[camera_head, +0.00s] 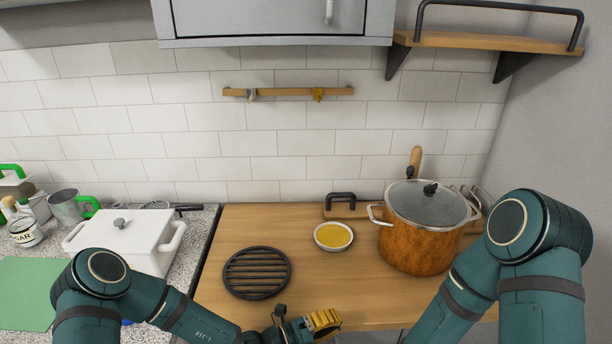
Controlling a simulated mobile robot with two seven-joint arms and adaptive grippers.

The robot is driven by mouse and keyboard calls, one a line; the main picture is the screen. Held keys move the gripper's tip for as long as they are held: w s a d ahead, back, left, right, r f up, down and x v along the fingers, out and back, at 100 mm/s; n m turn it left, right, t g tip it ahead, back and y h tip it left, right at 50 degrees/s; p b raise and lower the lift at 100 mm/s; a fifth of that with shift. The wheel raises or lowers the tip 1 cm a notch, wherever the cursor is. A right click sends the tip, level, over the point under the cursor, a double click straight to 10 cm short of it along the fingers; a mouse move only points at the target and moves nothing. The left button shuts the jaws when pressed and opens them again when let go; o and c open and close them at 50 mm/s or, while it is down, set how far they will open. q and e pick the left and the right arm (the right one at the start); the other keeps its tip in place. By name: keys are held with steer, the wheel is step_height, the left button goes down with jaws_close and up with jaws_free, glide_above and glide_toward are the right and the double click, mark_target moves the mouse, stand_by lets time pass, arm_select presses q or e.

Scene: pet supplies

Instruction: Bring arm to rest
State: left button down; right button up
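My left arm comes in from the lower left and reaches across to the bottom middle. My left gripper (302,322) is at the bottom edge, in front of the wooden counter (205,270). A black finger part and a ribbed yellow piece show there. I cannot tell whether the yellow piece is part of the gripper or something in it, nor whether the gripper is open or shut. My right arm is bent at the lower right, in front of the counter's right end. My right gripper is out of view below.
A brown pot (415,245) with a glass lid stands near my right arm. A small yellow-filled bowl (333,236) and a black round trivet (257,272) are on the wood. A white lidded pot (140,240) stands behind my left arm. A green board (25,290) lies left.

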arm_select(q)
steer(key=s+a+f+m+g+y+b, duration=0.1)
steer(key=s+a+f+m+g+y, duration=0.35)
steer(key=s+m, duration=0.45)
steer(key=s+a+f+m+g+y+b, duration=0.1)
steer(key=s+f+m+g+y, duration=0.35)
steer(key=m, duration=0.75)
steer(key=a+f+m+t+y, duration=0.3)
steer(key=a+m, duration=0.7)
steer(key=m, duration=0.7)
steer(key=shift+w+a+f+t+y+b, duration=0.3)
steer(key=shift+w+f+t+y+b, duration=0.15)
steer(key=shift+f+t, duration=0.35)
